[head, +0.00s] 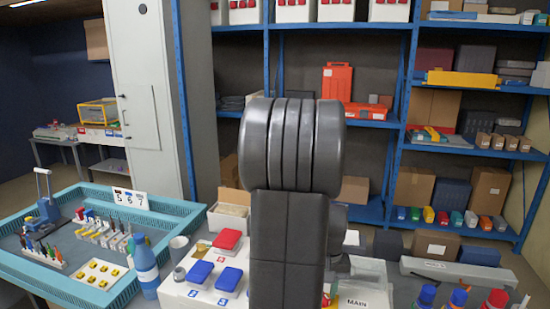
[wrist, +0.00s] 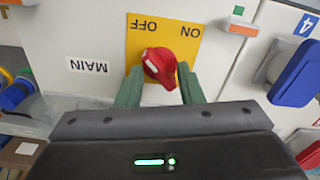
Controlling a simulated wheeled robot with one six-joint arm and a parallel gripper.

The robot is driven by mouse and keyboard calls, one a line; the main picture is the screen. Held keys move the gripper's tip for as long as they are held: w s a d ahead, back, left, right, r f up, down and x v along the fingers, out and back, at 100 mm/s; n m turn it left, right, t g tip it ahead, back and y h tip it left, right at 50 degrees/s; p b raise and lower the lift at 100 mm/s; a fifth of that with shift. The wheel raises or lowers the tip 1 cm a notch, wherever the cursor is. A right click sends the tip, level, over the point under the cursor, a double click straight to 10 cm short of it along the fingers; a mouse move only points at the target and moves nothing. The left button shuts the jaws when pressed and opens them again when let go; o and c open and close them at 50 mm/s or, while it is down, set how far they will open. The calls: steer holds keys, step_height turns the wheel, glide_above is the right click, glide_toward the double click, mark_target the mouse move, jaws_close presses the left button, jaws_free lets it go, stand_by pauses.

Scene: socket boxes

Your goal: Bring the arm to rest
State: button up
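In the wrist view, my gripper (wrist: 160,75) is open. Its two green fingers stand apart on either side of a red rotary knob (wrist: 158,65), with a gap visible around it. The knob sits on a yellow plate (wrist: 136,40) with OFF and ON, which read upside down here. A MAIN label (wrist: 87,66) is beside the plate on the white box. In the head view my dark arm rises in the middle and hides the gripper and knob. The white socket box (head: 180,289) shows left of my arm.
Blue socket covers (head: 200,272) and a red one (head: 227,239) are on the box. A blue bottle (head: 145,265) stands left, beside a teal tray (head: 130,288) of tools. Bottles with coloured caps (head: 458,298) stand right. Blue shelving (head: 398,145) is behind.

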steer(key=shift+m, duration=1.3)
